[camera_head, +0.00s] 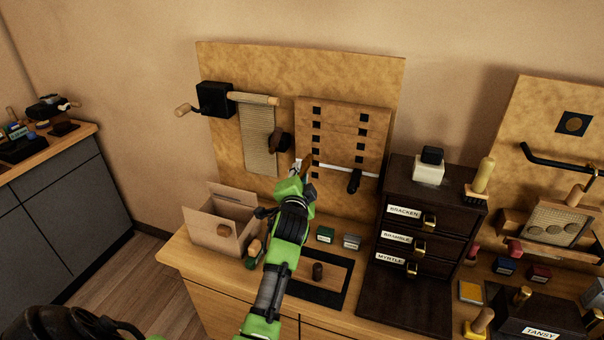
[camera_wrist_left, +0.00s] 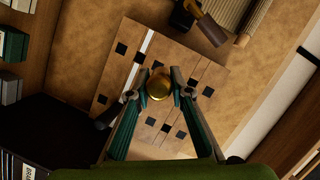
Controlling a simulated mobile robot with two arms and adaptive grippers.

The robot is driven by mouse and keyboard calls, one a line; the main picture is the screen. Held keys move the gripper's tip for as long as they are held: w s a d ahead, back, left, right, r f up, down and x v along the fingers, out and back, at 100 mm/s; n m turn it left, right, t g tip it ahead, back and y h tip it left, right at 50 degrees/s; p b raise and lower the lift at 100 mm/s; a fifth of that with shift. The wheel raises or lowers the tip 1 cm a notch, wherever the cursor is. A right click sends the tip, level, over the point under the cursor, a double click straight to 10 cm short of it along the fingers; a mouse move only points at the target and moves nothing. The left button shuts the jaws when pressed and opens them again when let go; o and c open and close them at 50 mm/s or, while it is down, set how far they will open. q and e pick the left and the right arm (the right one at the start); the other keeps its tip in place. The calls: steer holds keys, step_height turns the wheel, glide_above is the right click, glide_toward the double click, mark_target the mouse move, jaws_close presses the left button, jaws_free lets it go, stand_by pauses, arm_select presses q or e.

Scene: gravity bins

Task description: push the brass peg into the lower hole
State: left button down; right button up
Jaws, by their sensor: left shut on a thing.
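My left gripper (camera_head: 304,166) reaches up to the wooden panel (camera_head: 343,118) on the back board. In the left wrist view its fingers (camera_wrist_left: 158,92) are shut on the brass peg (camera_wrist_left: 158,82), whose rounded end shows between the fingertips. The peg appears in front of the panel (camera_wrist_left: 168,66); I cannot tell whether it touches. The panel has two columns of dark square holes, one on the left (camera_head: 316,125) and one on the right (camera_head: 362,132). Which one is the lower hole is unclear. A white bar (camera_head: 340,170) with a dark handle (camera_head: 354,182) crosses the panel's lower part. My right gripper is not in view.
Left of the panel hang a woven strip (camera_head: 258,125) and a crank box (camera_head: 214,98). Below are an open carton (camera_head: 210,232) and a dark-framed recess (camera_head: 335,292) holding a brown knob. A labelled dark drawer cabinet (camera_head: 400,228) stands close on the right.

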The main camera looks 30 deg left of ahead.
arm_select(q)
steer(key=shift+f, duration=0.1)
steer(key=w+f+b, duration=0.3)
steer(key=f+b, duration=0.2)
steer(key=b, duration=0.1)
steer(key=shift+w+a+f, duration=0.35)
steer(key=shift+a, duration=0.05)
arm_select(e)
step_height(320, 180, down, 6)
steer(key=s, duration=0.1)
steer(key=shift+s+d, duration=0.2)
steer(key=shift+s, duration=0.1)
arm_select(q)
steer(key=shift+w, duration=0.1)
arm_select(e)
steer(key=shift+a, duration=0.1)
arm_select(q)
steer(key=w+b, duration=0.1)
steer(key=w, duration=0.1)
steer(key=w+a+b, duration=0.1)
steer(key=shift+w, duration=0.4)
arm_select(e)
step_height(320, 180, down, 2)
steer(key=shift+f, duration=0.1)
arm_select(q)
steer(key=shift+w+a+b, duration=0.1)
steer(key=shift+w+b, duration=0.25)
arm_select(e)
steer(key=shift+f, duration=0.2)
